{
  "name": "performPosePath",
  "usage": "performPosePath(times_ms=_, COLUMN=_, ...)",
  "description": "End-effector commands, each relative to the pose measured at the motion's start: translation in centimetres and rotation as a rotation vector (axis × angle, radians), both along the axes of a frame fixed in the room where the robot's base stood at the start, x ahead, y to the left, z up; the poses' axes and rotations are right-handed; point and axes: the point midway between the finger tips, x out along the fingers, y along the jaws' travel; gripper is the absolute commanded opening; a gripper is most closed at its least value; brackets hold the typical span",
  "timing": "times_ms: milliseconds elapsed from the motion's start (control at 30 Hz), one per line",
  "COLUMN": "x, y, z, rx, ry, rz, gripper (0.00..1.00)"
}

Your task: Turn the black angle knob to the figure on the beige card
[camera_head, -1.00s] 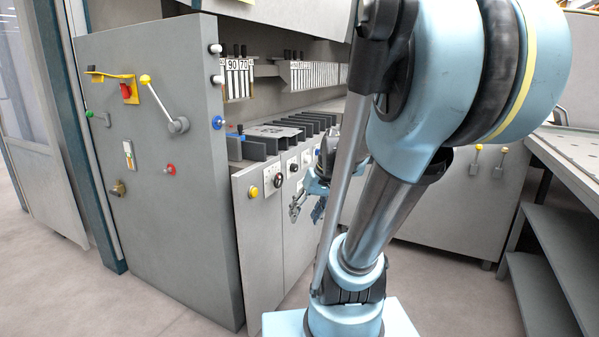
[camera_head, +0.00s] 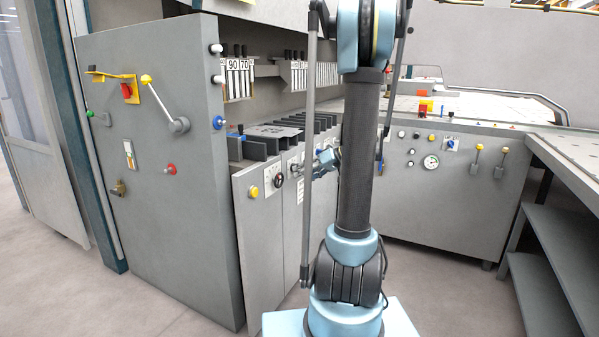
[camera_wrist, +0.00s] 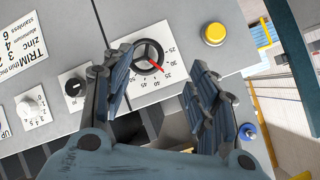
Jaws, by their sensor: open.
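The black angle knob (camera_wrist: 148,54) sits on a white dial plate in the wrist view, with figures from 25 to 45 legible around it. Its red pointer points to the lower right, near the 35; the exact reading is hard to tell. The knob also shows in the head view (camera_head: 279,181) on the front panel. My gripper (camera_wrist: 161,62) is open, its fingers to the left and right of the knob in the picture; no contact shows. In the head view my gripper (camera_head: 318,166) is in front of that panel. I cannot make out a beige card.
A yellow button (camera_wrist: 214,34) is right of the dial in the wrist view. A smaller black knob (camera_wrist: 73,87) and a white knob (camera_wrist: 31,108) are left of it. The lever (camera_head: 163,105) sticks out from the machine's side. The floor in front is clear.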

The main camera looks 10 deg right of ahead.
Motion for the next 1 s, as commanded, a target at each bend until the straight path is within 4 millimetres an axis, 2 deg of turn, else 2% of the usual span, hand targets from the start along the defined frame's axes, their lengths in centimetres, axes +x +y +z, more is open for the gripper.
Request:
performPosePath(times_ms=33, x=1.2, y=-0.8, z=-0.3, rx=0.019, ry=-0.027, rz=0.000, gripper=0.54)
performPosePath(times_ms=200, x=4.6, y=-3.4, z=-0.9, rx=0.085, ry=-0.141, rz=0.010, gripper=0.54)
performPosePath(times_ms=500, x=9.2, y=-8.8, z=-3.0, rx=0.182, ry=-0.362, rz=0.008, gripper=0.54)
performPosePath(times_ms=800, x=11.4, y=-13.7, z=-5.4, rx=0.244, ry=-0.558, rz=-0.014, gripper=0.54)
performPosePath(times_ms=1000, x=11.8, y=-15.0, z=-6.2, rx=0.257, ry=-0.613, rz=-0.021, gripper=0.54)
